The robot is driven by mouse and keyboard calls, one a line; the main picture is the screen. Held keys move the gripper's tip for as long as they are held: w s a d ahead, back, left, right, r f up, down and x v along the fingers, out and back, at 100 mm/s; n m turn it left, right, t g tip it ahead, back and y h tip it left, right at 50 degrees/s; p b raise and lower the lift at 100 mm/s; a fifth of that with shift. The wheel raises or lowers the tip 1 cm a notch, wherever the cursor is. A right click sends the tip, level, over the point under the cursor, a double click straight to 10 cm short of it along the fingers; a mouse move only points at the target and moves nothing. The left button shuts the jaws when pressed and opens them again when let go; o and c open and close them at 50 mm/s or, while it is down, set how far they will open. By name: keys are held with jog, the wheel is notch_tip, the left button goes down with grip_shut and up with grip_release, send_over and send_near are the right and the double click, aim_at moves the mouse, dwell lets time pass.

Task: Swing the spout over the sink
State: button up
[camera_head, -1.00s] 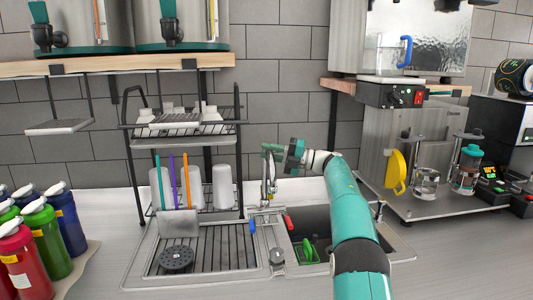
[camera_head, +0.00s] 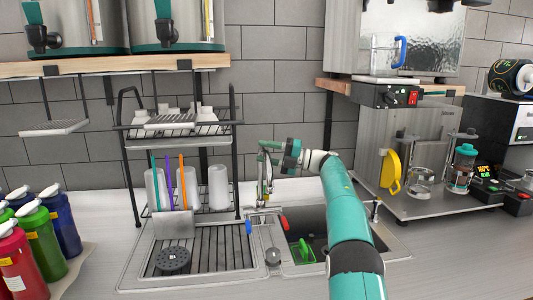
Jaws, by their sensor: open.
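The metal faucet stands behind the sink between a blue handle (camera_head: 249,227) and a red handle (camera_head: 284,223). Its thin spout (camera_head: 264,186) rises upright near the divide between the ribbed drainboard (camera_head: 200,248) and the dark sink basin (camera_head: 330,222). My teal arm reaches in from the lower right, across the basin. My gripper (camera_head: 263,151) is open at the top of the spout, pointing left. I cannot tell whether its fingers surround or touch the spout; the arm's wrist and small size hide this.
A green item (camera_head: 305,250) lies in the basin. A dish rack (camera_head: 180,130) with white cups stands behind the drainboard. Coloured bottles (camera_head: 40,240) crowd the left. A steel machine (camera_head: 400,140) with a yellow handle stands at the right. Free counter lies at the front right.

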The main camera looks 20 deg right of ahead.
jog(key=v, duration=1.3)
jog(key=shift+d+f, duration=0.2)
jog(key=shift+d, duration=0.15)
